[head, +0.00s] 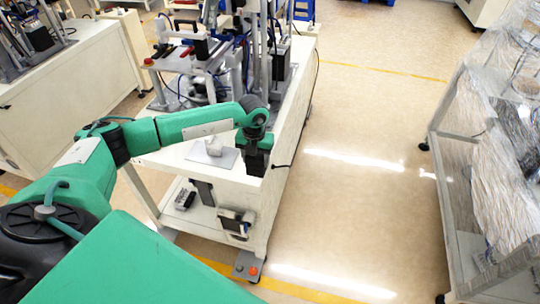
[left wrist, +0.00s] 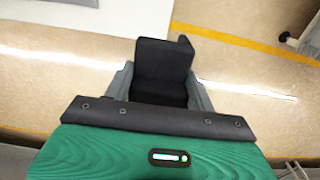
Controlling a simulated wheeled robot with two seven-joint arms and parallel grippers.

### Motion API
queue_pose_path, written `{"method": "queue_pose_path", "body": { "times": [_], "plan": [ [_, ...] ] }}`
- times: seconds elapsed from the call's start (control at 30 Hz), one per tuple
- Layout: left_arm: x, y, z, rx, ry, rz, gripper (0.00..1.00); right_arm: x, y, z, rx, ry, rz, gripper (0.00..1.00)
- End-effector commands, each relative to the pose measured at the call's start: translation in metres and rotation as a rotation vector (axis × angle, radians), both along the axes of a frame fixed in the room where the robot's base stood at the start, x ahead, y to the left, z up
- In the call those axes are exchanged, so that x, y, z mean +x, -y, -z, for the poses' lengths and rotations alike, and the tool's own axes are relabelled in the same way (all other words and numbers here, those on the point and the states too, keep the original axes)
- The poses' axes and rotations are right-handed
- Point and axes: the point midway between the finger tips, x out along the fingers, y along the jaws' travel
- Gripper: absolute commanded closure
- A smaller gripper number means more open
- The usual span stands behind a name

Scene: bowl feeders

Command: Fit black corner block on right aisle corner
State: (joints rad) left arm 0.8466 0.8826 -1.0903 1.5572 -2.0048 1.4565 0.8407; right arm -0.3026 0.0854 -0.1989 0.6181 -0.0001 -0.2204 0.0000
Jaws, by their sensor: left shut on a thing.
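My left gripper (head: 256,150) points down at the near right corner of the white bench (head: 225,177), on the aisle side. It is shut on the black corner block (left wrist: 165,62). In the left wrist view the block, with an L-shaped outline, sits between the grey fingers of the left gripper (left wrist: 160,92). In the head view the block (head: 256,165) is a dark shape below the wrist, hard to part from the gripper, and it overlaps the bench corner. I cannot tell whether it touches the corner. My right gripper is not in view.
A machine frame (head: 225,60) stands on the bench. A grey plate with a pale part (head: 212,153) lies left of the gripper. A lower shelf (head: 200,208) holds small devices. The aisle floor (head: 360,180) is clear up to a wrapped rack (head: 490,150) at right.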

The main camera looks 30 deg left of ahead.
Motion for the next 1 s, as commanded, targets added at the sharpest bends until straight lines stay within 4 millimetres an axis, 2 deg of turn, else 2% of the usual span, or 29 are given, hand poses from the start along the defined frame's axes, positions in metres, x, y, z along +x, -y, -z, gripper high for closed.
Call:
{"method": "queue_pose_path", "body": {
  "times": [0.4, 0.8, 1.0],
  "plan": [
    [-0.001, -0.004, 0.021, 0.002, 0.0, 0.017, 0.69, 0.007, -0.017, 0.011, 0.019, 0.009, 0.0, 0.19],
    [0.0, -0.004, 0.061, 0.001, 0.001, 0.016, 0.69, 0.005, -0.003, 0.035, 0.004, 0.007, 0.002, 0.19],
    [-0.001, -0.004, 0.081, 0.001, 0.0, 0.016, 0.69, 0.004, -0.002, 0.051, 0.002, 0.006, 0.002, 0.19]
  ]
}}
